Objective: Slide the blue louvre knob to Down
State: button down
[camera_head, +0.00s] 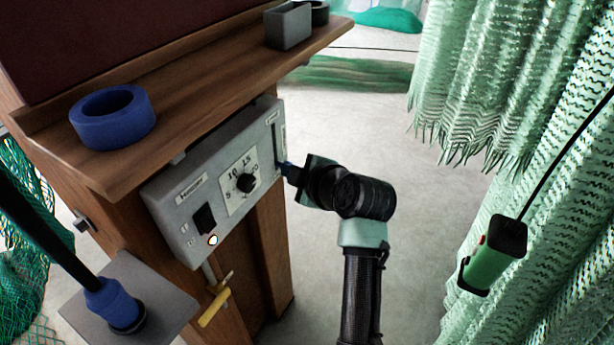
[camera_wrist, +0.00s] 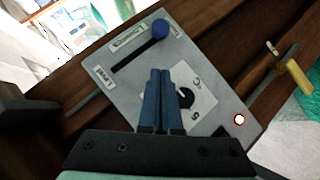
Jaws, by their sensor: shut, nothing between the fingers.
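The blue louvre knob (camera_wrist: 160,28) is round and shows in the wrist view at one end of a dark straight slot (camera_wrist: 132,53). That end lies at the panel's lower edge, the side toward the yellow handle. The slot is on the grey control panel (camera_head: 179,222), along its right side in the head view. My gripper (camera_wrist: 160,71) is shut and empty, its two blue fingers side by side over the panel. In the wrist view their tips are apart from the knob. In the head view my gripper (camera_head: 287,170) is at the panel's right edge, and I cannot clearly separate the knob from the fingertips there.
The panel also has a black dial (camera_head: 246,183), a black switch (camera_head: 204,218) and a lit lamp (camera_head: 212,240). A yellow handle (camera_head: 215,309) hangs below. A wooden shelf (camera_head: 185,88) juts out above, holding a blue ring (camera_head: 112,133). Floor to the right is free before green nets (camera_head: 520,90).

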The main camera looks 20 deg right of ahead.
jog(key=shift+v, duration=2.7)
jog(key=shift+s, duration=0.1)
